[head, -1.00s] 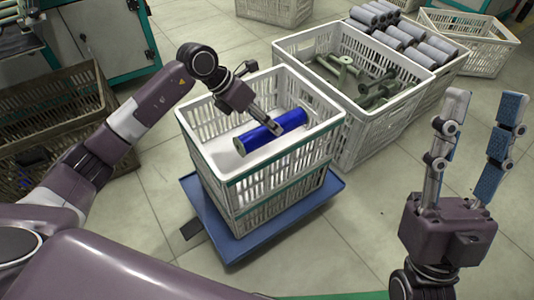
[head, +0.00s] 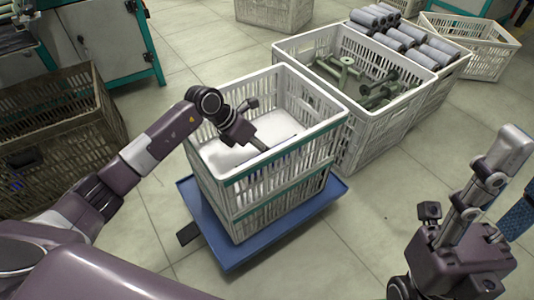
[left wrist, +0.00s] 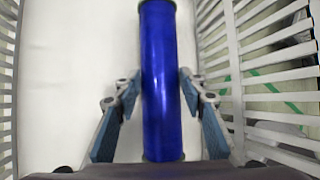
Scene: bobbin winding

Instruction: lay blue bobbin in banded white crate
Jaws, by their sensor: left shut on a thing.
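The white crate with teal bands (head: 288,150) stands on a blue wheeled base (head: 240,250) in the middle of the head view. My left gripper (head: 262,143) reaches down into it, its fingertips partly hidden by the near wall. In the left wrist view the blue bobbin (left wrist: 158,75) lies lengthwise between my left gripper's fingers (left wrist: 158,90), which are shut on it, above the white crate floor. In the head view the near wall hides most of the bobbin. My right gripper (head: 517,170) is empty and open at the right edge, one finger partly cut off.
A white crate (head: 375,115) with green bobbins (head: 350,75) stands just right of the banded crate. Grey rolls (head: 410,45) fill a crate behind it. A brown crate (head: 60,125) stands at the left. Bare tiled floor (head: 390,220) lies in front.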

